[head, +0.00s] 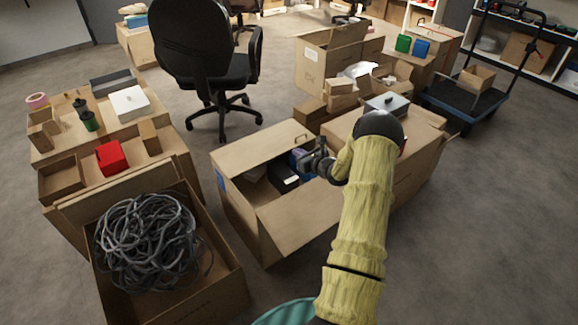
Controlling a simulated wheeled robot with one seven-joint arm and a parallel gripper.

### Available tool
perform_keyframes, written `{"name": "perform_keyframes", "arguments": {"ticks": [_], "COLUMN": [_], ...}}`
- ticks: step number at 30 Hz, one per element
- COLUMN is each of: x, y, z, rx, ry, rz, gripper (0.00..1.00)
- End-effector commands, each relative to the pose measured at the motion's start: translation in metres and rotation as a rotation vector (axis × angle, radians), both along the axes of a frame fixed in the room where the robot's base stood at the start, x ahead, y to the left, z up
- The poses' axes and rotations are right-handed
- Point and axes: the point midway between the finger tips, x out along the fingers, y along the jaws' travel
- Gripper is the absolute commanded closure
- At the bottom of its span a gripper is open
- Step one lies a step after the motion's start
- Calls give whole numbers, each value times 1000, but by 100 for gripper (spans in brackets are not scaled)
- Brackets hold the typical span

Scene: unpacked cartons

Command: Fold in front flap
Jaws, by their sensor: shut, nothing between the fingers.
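An open carton (236,212) stands on the floor in the middle of the head view. Its near right flap (302,217) is tilted outward, with its right part hidden behind my arm. Its far left flap (262,146) lies out nearly flat toward the back. Inside the carton are a black item with a white patch (284,174) and a blue and purple item beside it. My gripper (308,163) is above the carton's opening at its right side, shut and empty. I cannot tell whether it touches the flap or the contents.
A carton holding coiled grey cable (148,240) stands at the lower left, below cartons topped with small boxes and a red box (111,157). Another carton (417,168) is close on the right. An office chair (205,65) and a cart (462,103) stand farther back.

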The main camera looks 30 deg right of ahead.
Motion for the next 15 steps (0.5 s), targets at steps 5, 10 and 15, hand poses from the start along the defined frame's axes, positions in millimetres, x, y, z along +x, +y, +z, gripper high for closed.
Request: {"name": "perform_keyframes", "arguments": {"ticks": [5, 10, 15], "x": [19, 34, 48], "y": [-1, -5, -6], "z": [-15, -30, -46], "rx": [0, 0, 1], "ry": [-1, 0, -1], "rz": [-3, -12, -16], "gripper": [100, 100, 100]}}
